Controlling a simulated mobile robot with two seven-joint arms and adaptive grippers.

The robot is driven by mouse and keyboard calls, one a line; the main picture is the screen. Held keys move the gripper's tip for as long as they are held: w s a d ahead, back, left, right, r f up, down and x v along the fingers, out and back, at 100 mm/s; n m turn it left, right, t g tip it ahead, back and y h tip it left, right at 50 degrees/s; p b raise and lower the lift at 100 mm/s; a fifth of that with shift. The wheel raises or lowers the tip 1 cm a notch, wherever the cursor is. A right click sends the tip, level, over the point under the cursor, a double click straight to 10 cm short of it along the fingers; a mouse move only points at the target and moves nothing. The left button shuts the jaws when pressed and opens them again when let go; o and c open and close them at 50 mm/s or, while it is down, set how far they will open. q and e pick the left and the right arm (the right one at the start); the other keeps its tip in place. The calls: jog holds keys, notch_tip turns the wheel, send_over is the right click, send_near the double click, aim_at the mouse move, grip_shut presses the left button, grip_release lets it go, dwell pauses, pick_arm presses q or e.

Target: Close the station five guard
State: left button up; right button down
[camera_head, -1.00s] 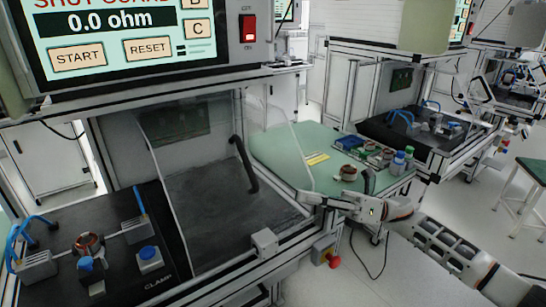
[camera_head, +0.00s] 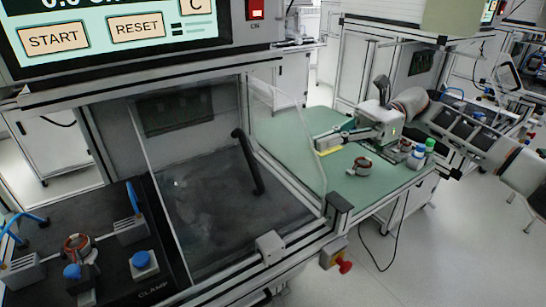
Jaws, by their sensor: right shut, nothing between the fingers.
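The guard (camera_head: 215,215) is a clear, framed panel with a black bar handle (camera_head: 246,160). It stands over the right part of the station, and the left part with the clamp fixture is uncovered. A copper-wound stator (camera_head: 78,246) sits in the fixture at the lower left. My right gripper (camera_head: 318,143) is shut and empty, pointing left above the green side table, right of the handle and apart from it. My left gripper is not in view.
The test panel (camera_head: 110,35) with START and RESET hangs above the station. The green table (camera_head: 290,135) holds another copper-wound stator (camera_head: 361,166) and small bottles (camera_head: 417,157). A red stop knob (camera_head: 345,267) sticks out at the station's front right corner.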

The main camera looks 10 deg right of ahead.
jog(key=p, duration=0.3)
send_over(272, 188)
jog(key=d, duration=0.2)
jog(key=shift+w+a+f, duration=0.15)
jog(key=shift+a+f, duration=0.1)
jog(key=shift+f, duration=0.3)
jog(key=shift+a+f+p, duration=0.25)
jog(key=shift+a+p, duration=0.1)
jog(key=shift+a, duration=0.35)
jog(key=shift+a, duration=0.1)
